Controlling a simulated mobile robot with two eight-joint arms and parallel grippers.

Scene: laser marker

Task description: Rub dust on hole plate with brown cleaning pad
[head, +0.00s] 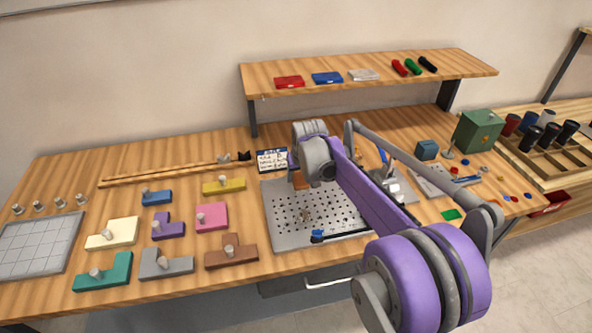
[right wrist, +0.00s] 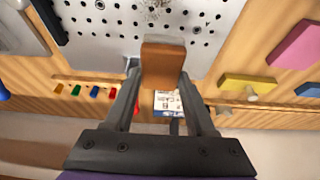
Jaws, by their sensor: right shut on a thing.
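The grey hole plate (head: 283,236) lies on the wooden bench, with a small dark dust patch (head: 306,214) left of its middle. The dust also shows at the top of the right wrist view (right wrist: 151,10). My right gripper (right wrist: 161,78) is shut on the brown cleaning pad (right wrist: 162,62). In the head view the pad (head: 300,181) is partly hidden by my right arm, near the plate's back edge. The pad appears apart from the dust; I cannot tell whether it touches the plate. My left gripper is not in view.
A small calendar-like card (head: 272,160) stands behind the plate. Coloured blocks (head: 212,216) lie to its left. A shelf (head: 360,72) runs above the back of the bench. A green box (head: 477,131) stands at the right. A blue-tipped tool (head: 318,236) lies at the plate's front.

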